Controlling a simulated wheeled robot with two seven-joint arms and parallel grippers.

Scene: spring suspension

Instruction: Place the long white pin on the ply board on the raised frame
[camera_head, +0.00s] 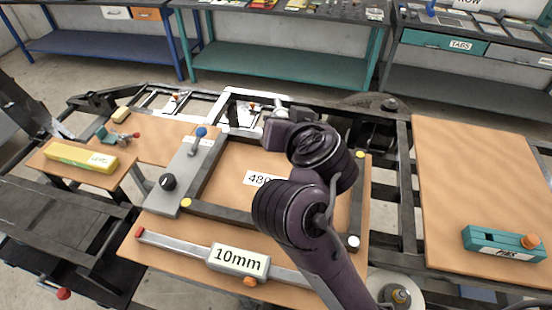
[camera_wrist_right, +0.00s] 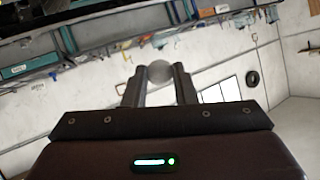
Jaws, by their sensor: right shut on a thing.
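My right arm reaches in from the lower right across the middle ply board (camera_head: 225,165), which lies on the dark raised frame (camera_head: 404,190). My right gripper (camera_head: 278,118) is over the board's far edge, partly hidden behind its own wrist. In the right wrist view the gripper (camera_wrist_right: 160,88) is shut on a pale, round-ended thing (camera_wrist_right: 159,70), which looks like the end of the white pin. The pin's length is hidden. Another ply board (camera_head: 480,170) lies on the frame at the right. My left gripper is not in view.
The right board is mostly clear, with a teal labelled tool (camera_head: 503,243) near its front. The middle board carries a dark rectangular frame (camera_head: 235,217), a grey lever plate (camera_head: 183,172) and a "10mm" gauge (camera_head: 239,262). A yellow level (camera_head: 80,157) lies at the left.

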